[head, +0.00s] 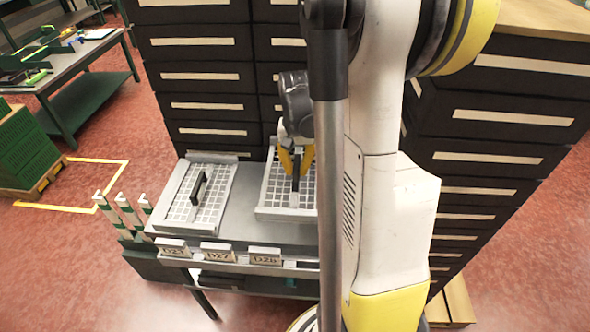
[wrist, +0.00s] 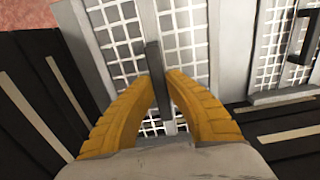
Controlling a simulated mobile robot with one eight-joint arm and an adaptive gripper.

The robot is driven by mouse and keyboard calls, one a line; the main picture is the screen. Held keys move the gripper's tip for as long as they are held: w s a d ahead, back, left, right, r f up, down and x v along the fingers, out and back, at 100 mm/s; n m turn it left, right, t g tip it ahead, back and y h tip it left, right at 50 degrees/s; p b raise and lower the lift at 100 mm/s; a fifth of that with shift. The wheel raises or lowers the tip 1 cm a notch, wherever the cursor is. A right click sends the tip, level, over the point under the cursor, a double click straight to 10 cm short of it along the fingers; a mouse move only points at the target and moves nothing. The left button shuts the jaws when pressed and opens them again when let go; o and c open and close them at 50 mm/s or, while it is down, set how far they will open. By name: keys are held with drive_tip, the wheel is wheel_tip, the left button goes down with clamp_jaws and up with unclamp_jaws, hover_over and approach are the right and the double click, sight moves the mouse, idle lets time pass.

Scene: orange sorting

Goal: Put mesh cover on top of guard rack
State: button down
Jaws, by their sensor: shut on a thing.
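A mesh cover (head: 272,192), a white grid in a pale frame, is at the right part of a grey bench (head: 228,233). My gripper (head: 295,165) is above it, its yellow fingers shut on its upright black handle. In the wrist view the fingers (wrist: 160,78) close on the dark handle of this mesh cover (wrist: 125,35). I cannot tell whether the cover rests on the bench or is slightly raised. A second mesh cover (head: 188,208) with a black handle lies at the bench's left. I cannot tell which part is the guard rack; my arm hides the bench's right end.
Dark drawer cabinets (head: 205,75) stand right behind the bench, and another (head: 490,150) is at the right. Label plates line the bench's front edge. Green-and-white posts (head: 125,210) stand at its left. A worktable (head: 70,75) and green crates (head: 25,150) are farther left. Red floor between is open.

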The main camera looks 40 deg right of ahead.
drive_tip(key=shift+s+a+f+b, duration=0.1)
drive_tip(key=shift+f+b, duration=3.1)
drive_tip(key=shift+f, duration=1)
drive_tip(key=c, duration=1.4)
unclamp_jaws()
drive_tip(key=shift+c, duration=0.2)
wheel_tip(320, 180, up, 12)
wheel_tip(320, 180, up, 8)
drive_tip(key=p, duration=0.6)
